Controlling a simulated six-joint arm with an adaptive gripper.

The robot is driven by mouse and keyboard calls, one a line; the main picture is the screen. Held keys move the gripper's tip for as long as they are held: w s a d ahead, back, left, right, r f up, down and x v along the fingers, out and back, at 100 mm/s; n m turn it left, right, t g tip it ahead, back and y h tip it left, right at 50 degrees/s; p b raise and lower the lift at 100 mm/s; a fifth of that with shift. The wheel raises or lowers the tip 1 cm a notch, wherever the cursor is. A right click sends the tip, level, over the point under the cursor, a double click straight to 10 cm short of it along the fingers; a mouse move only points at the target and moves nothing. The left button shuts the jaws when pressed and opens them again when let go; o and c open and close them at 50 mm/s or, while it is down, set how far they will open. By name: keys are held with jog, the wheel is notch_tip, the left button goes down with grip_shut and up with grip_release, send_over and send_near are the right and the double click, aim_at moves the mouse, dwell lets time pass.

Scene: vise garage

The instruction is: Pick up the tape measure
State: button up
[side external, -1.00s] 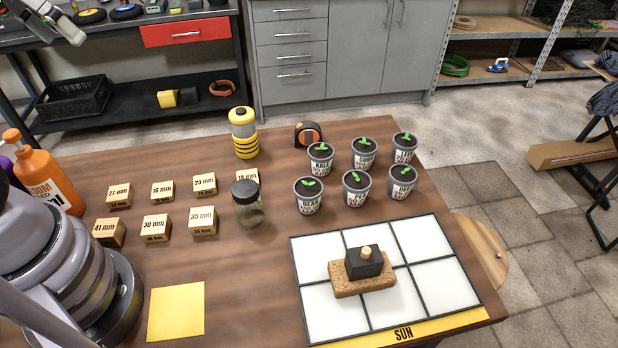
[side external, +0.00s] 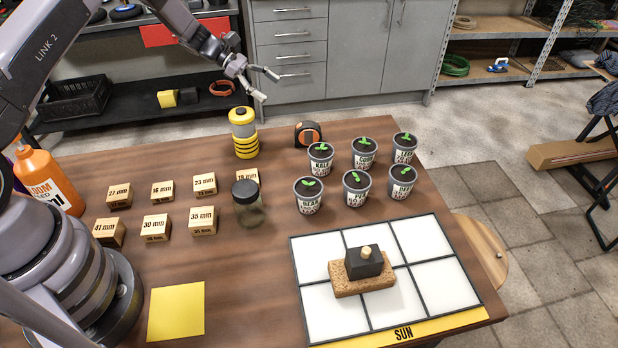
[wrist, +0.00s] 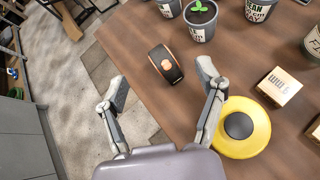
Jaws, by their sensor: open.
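The tape measure (side external: 308,134), black with an orange face, stands at the far edge of the wooden table, left of the plant pots. In the wrist view the tape measure (wrist: 165,64) lies ahead of the fingertips, roughly between their lines and nearer the right one. My gripper (side external: 270,85) is open and empty, in the air up and to the left of the tape measure in the side view. In the wrist view my gripper (wrist: 160,82) shows both fingers spread wide, touching nothing.
A yellow-and-black canister (side external: 243,135) stands left of the tape measure; it shows beside the right finger in the wrist view (wrist: 238,128). Several seedling pots (side external: 320,158) stand close on its right. A glass jar (side external: 248,205) and wooden blocks (side external: 162,190) are nearer.

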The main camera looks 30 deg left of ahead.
jog(key=n+t, duration=0.1)
jog(key=n, duration=0.1)
send_near(306, 122)
jog(key=x, duration=0.7)
jog(key=shift+d+f, duration=0.1)
jog(key=shift+f, duration=0.1)
jog(key=x, duration=0.5)
jog(key=shift+w+d, duration=0.2)
jog(key=shift+d, duration=0.1)
grip_shut()
